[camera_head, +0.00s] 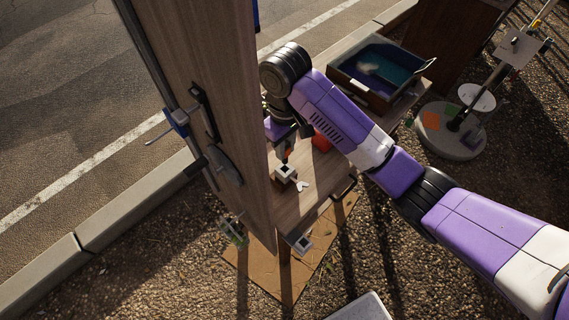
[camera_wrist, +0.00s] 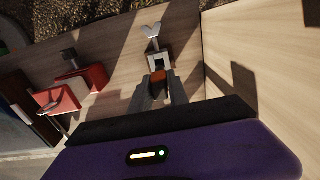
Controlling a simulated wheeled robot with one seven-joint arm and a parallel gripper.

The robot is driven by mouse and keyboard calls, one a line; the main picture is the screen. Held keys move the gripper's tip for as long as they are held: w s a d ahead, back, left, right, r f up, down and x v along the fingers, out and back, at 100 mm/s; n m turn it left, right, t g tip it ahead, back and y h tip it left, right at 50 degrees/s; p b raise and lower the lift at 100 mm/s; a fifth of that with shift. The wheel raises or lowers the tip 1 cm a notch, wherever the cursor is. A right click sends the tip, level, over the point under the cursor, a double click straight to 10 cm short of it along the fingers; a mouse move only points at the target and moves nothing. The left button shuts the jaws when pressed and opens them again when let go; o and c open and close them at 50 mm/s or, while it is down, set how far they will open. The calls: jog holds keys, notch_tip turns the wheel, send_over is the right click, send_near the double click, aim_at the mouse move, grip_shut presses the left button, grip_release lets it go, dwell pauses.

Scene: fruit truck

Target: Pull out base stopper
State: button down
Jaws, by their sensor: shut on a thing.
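My gripper (camera_wrist: 158,88) is shut on a small orange-brown piece (camera_wrist: 158,76), which looks like the base stopper. The piece sits between the fingertips, right at a small white block (camera_wrist: 158,55) with a dark opening. I cannot tell whether the piece is still inside the block. A white Y-shaped part (camera_wrist: 152,31) shows just beyond the block. In the head view, my gripper (camera_head: 286,156) points down at the white block (camera_head: 286,172) on a wooden shelf (camera_head: 311,205), and the Y-shaped part (camera_head: 301,186) lies beside it. The fingertips are small and shadowed there.
A tall wooden panel (camera_head: 205,70) stands close to the left of my gripper. Red items (camera_wrist: 88,82) lie on the shelf, left of the fingers in the wrist view. A dark open box (camera_head: 380,72) stands at the shelf's far end. The shelf's near part is fairly clear.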

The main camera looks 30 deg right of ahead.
jog(key=shift+r, duration=1.35)
